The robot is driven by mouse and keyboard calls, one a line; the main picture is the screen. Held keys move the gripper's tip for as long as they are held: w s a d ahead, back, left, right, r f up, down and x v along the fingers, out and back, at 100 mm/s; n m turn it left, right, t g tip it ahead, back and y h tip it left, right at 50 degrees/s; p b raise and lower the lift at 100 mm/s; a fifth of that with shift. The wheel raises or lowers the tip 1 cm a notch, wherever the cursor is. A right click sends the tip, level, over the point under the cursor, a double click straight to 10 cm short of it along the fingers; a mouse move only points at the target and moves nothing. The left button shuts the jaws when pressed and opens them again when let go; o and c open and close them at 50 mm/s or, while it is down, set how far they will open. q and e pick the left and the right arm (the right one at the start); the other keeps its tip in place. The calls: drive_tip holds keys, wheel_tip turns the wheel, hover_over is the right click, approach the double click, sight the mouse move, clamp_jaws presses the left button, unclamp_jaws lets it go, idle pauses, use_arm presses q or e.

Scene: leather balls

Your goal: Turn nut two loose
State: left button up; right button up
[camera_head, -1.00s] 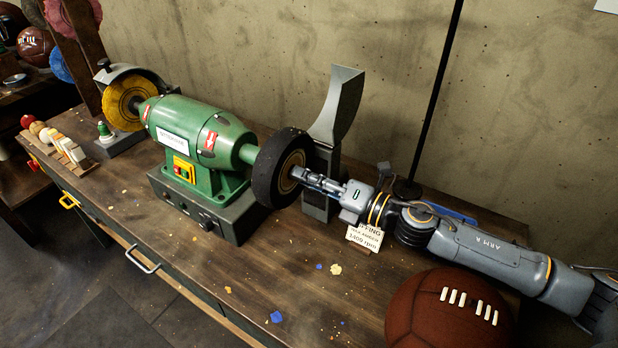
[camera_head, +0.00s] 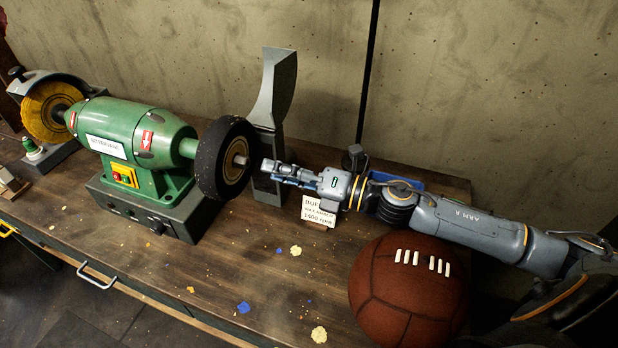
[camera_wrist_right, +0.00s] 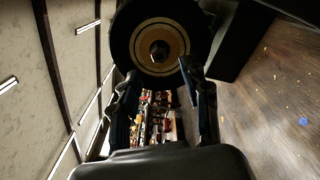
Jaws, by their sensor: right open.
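The green bench grinder (camera_head: 138,145) stands on the wooden bench, with a black-rimmed wheel (camera_head: 208,165) on its right end. A short shaft end (camera_head: 240,160) sticks out of that wheel's pale hub; I cannot tell a separate nut on it. In the right wrist view the wheel (camera_wrist_right: 120,35) fills the top, with the dark shaft end (camera_wrist_right: 160,50) at its centre. My right gripper (camera_head: 266,168) points at the hub, a short gap to its right. Its fingers (camera_wrist_right: 156,88) are spread on either side below the hub, with nothing between them. My left gripper is out of view.
A grey curved guard (camera_head: 272,100) stands behind the wheel. A yellow wheel (camera_head: 45,112) is at the far left.

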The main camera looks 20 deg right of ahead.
drive_tip(key=v, duration=0.6)
idle(0.6)
